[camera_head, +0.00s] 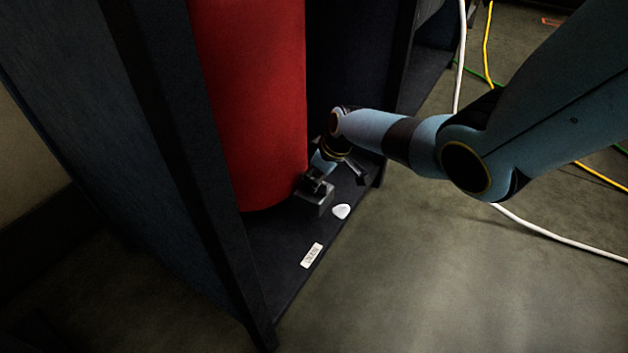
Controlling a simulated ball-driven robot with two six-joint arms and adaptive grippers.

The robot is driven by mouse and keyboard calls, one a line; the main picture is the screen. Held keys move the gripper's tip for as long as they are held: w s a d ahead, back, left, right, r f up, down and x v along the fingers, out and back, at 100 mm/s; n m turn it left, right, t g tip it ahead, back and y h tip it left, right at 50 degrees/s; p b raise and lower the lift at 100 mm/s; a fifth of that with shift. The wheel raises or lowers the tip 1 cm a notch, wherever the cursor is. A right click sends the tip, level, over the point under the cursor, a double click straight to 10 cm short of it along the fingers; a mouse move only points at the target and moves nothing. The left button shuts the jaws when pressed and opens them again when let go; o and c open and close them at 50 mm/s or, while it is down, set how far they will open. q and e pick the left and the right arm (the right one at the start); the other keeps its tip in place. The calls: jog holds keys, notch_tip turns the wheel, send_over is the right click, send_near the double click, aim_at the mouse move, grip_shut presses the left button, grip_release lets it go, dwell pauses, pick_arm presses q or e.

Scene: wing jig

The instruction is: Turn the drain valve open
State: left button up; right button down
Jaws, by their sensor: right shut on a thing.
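The drain valve (314,198) is a small dark grey block low at the front right of a red cylinder (252,100). My right gripper (325,182) reaches in from the right, tilted down, and its jaws are at the top of the valve. It appears shut on the valve's handle, which is dark and mostly hidden by the fingers. I cannot tell the handle's angle. My left gripper is not in view.
The cylinder stands in a dark frame with a post (190,180) on the left. A white label (312,255) and a pale rounded piece (341,211) lie on the base's front edge. White, yellow and green cables cross the floor (440,280) at right. The front floor is clear.

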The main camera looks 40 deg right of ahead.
dwell(0.3)
jog(key=c, duration=1.3)
grip_release()
jog(key=shift+r, duration=0.1)
jog(key=v, duration=1.1)
jog(key=shift+s+d+r, duration=0.1)
jog(key=shift+s+r, duration=0.1)
jog(key=shift+r, duration=0.15)
